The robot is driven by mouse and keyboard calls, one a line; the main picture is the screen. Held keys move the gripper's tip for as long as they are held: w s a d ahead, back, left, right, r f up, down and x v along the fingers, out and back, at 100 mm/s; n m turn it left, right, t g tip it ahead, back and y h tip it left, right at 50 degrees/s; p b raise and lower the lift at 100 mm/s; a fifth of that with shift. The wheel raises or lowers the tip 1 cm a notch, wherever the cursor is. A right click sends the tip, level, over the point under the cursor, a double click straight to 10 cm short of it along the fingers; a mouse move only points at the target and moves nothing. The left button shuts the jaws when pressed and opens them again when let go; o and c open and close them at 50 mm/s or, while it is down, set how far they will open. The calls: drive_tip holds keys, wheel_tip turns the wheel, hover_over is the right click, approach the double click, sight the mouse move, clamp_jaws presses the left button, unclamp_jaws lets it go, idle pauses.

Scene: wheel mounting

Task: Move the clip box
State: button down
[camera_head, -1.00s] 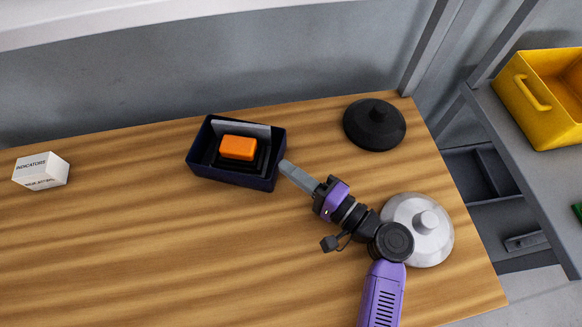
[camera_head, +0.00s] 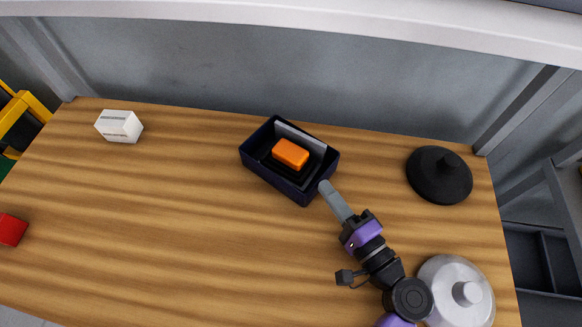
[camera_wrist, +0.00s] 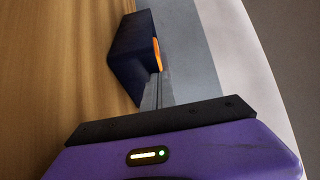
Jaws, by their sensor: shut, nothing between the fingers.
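The clip box is probably the dark navy open box (camera_head: 272,182) on the wooden table; I read no label on it. An orange block (camera_head: 290,153) sits inside it in a black holder. My gripper (camera_head: 325,188) is shut and empty, its grey fingers pointing at the box's right side. The fingertips look at or very near that wall; I cannot tell whether they touch. In the wrist view, the navy box (camera_wrist: 130,50) stands just beyond the fingers (camera_wrist: 155,92), with a sliver of orange showing.
A white box (camera_head: 120,126) stands at the back left and a red block (camera_head: 12,230) at the left edge. A black lid (camera_head: 439,175) and a silver lid (camera_head: 452,290) lie on the right. The wall (camera_head: 300,75) is behind the table. The table's middle left is clear.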

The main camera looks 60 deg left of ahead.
drive_tip(key=shift+w+d+f, duration=0.1)
drive_tip(key=shift+w, duration=0.1)
wheel_tip(320, 180, up, 6)
drive_tip(key=s+a+b, duration=0.1)
drive_tip(key=s+a, duration=1.3)
drive_tip(key=shift+s+a+f, duration=0.2)
drive_tip(key=shift+s+f, duration=0.05)
drive_tip(key=shift+f, duration=0.15)
drive_tip(key=shift+w, duration=0.1)
